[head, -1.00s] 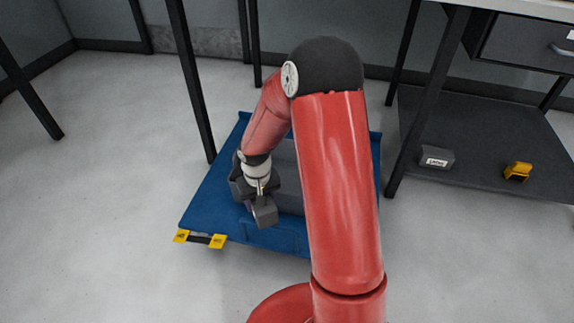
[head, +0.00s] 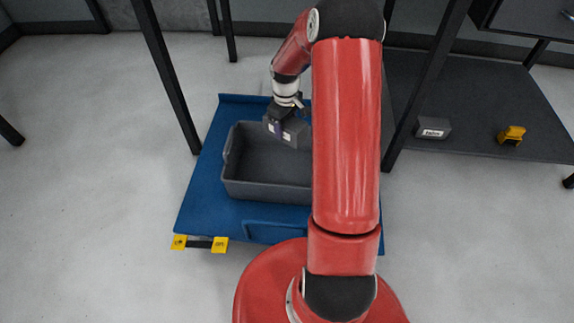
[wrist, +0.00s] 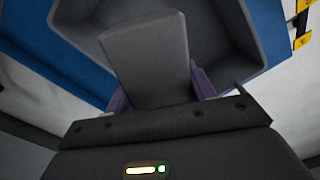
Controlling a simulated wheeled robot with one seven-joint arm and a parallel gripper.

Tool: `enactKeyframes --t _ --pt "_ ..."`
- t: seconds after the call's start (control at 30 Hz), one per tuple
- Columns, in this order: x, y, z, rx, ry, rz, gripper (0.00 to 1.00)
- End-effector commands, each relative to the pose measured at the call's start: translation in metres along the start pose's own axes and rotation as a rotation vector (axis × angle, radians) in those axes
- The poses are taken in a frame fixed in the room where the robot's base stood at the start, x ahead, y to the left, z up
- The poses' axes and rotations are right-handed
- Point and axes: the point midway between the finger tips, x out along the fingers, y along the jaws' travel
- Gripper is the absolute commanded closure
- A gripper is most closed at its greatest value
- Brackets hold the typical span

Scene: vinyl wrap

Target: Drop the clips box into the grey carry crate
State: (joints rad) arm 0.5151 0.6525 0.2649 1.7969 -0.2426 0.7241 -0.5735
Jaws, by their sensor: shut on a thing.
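The grey carry crate (head: 262,190) stands open on a blue platform, its right part hidden behind my arm. Its inside looks empty where I can see it. My gripper (head: 279,127) is shut on a dark grey box, the clips box (head: 297,132), and appears over the far part of the crate in the head view. In the wrist view the box (wrist: 148,62) sits between the purple fingers of my gripper (wrist: 160,85), with the crate's inside and wall (wrist: 238,35) beyond it. The box appears above the crate, apart from its floor.
At right, a dark low shelf (head: 470,110) holds a labelled grey box (head: 433,128) and a yellow item (head: 511,135).

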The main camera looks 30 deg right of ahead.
Motion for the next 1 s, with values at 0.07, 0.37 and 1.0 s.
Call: enactKeyframes --t 0.07,0.37,1.0 --pt "0.015 0.000 0.000 0.000 0.000 0.000 0.73" --pt "0.043 -0.001 0.000 0.001 0.000 0.000 0.73" --pt "0.044 -0.001 0.000 0.001 0.000 0.000 0.20"
